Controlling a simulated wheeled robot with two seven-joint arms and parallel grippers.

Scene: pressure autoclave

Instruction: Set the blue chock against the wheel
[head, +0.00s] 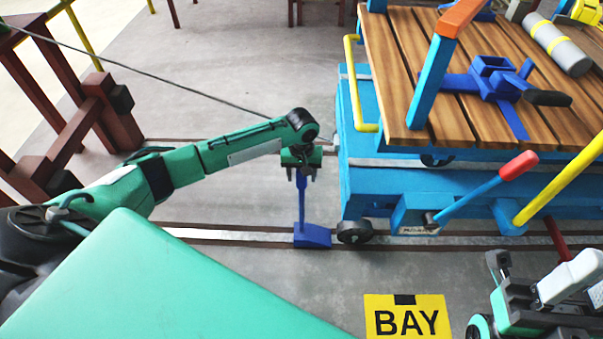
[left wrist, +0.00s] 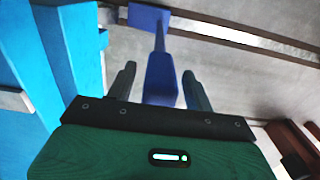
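The blue chock (head: 312,237) sits on the floor rail just left of the blue cart's small dark wheel (head: 354,231). Its sloped block is very close to the wheel; I cannot tell whether they touch. Its thin handle stands upright. My left gripper (head: 301,172) is above the block, around the top of the handle. In the left wrist view the chock's handle (left wrist: 161,76) lies between the fingers of my left gripper (left wrist: 160,85), with a gap on each side, so it looks open. My right gripper (head: 499,264) is at the lower right, partly cut off, its fingers unclear.
The blue cart (head: 385,180) with a slatted wooden deck stands right of the chock. A red-tipped lever (head: 487,189) and yellow rails stick out from it. A yellow BAY sign (head: 407,316) lies on the floor in front. A cable runs overhead from the left.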

